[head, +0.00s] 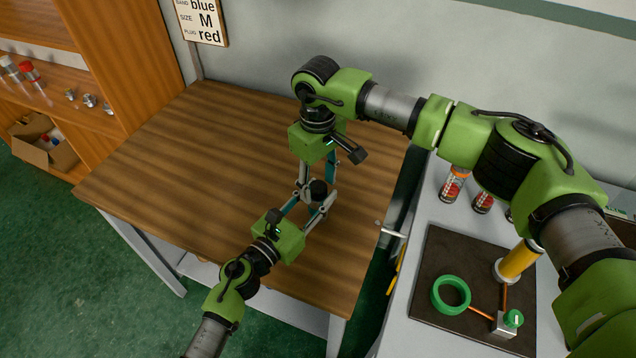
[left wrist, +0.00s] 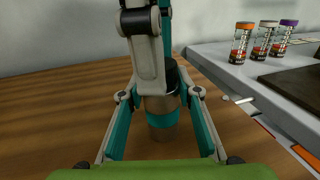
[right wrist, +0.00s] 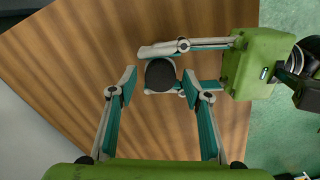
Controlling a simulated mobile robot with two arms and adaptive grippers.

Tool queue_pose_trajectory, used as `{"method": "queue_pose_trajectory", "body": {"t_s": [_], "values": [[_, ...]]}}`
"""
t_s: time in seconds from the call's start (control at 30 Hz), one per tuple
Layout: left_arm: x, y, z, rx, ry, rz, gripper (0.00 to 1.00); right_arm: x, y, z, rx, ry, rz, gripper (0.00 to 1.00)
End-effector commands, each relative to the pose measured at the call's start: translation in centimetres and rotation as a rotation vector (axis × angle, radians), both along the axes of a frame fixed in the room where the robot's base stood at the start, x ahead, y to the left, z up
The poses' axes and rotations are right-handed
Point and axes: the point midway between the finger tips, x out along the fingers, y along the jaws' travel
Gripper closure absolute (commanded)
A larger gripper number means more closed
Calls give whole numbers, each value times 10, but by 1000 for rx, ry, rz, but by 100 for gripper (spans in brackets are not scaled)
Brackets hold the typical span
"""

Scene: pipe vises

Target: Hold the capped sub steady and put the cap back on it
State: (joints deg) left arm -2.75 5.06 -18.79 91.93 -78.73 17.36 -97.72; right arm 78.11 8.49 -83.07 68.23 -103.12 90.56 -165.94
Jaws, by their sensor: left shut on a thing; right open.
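The sub (left wrist: 162,112) is a grey-brown metal cylinder standing upright on the wooden table. A black round cap (right wrist: 160,73) sits at its top and also shows in the head view (head: 318,187); whether it is fully seated I cannot tell. My left gripper (head: 316,198) comes in low from the side and is shut on the sub. My right gripper (head: 317,179) points down from above, open, its fingertips (right wrist: 160,82) on either side of the cap with gaps. One right finger hides part of the sub and cap in the left wrist view.
The wooden table (head: 170,165) is otherwise clear. At right, a grey bench holds a dark mat (head: 440,250) with a green ring (head: 450,295) and a yellow cylinder (head: 519,260), and several small bottles (left wrist: 242,42). A shelf (head: 55,95) stands at left.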

Motion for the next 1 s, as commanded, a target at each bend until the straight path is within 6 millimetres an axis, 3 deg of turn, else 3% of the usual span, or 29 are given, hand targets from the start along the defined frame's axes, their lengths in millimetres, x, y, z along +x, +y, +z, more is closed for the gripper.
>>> {"method": "queue_pose_trajectory", "body": {"t_s": [0.3, 0.5, 0.53, 0.6, 1.0], "values": [[0, 0, 1, -1, -2, 0, 100, 0, 0, 38, 1, -1, 0, 55], [0, 0, 1, -1, -2, 0, 100, 0, 0, 38, 1, 0, 0, 55], [0, 0, 1, -1, -2, 0, 100, 0, 0, 38, 1, 0, 0, 53], [0, 0, 1, -1, -2, 0, 100, 0, 0, 38, 1, -1, 0, 36], [0, 0, 1, -1, -2, 0, 100, 0, 0, 42, 1, -1, 0, 36]]}}
